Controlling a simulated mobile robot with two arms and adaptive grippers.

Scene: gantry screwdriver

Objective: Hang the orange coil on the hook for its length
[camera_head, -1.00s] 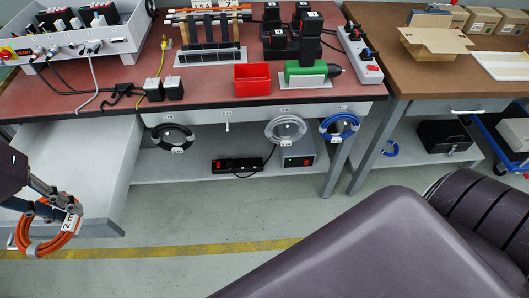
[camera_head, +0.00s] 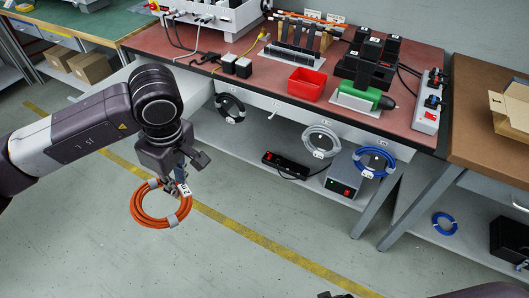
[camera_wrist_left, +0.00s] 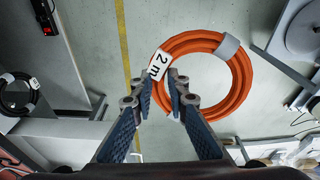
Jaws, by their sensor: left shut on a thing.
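The orange coil (camera_head: 138,212) hangs from my left gripper (camera_head: 178,180), in front of the bench and above the floor. The gripper is shut on it beside its white "2 m" tag (camera_head: 184,189). A bare hook (camera_head: 273,113) sits under the bench's front edge, between the hung black coil (camera_head: 230,108) and the hung grey coil (camera_head: 321,141). Its label is too small to read. My right gripper is not in view.
A blue coil (camera_head: 374,162) hangs right of the grey one. The lower shelf (camera_head: 238,135) holds a power strip (camera_head: 285,165) and a grey box (camera_head: 343,180). A red bin (camera_head: 306,84) stands on the bench top. The floor between coil and bench is clear.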

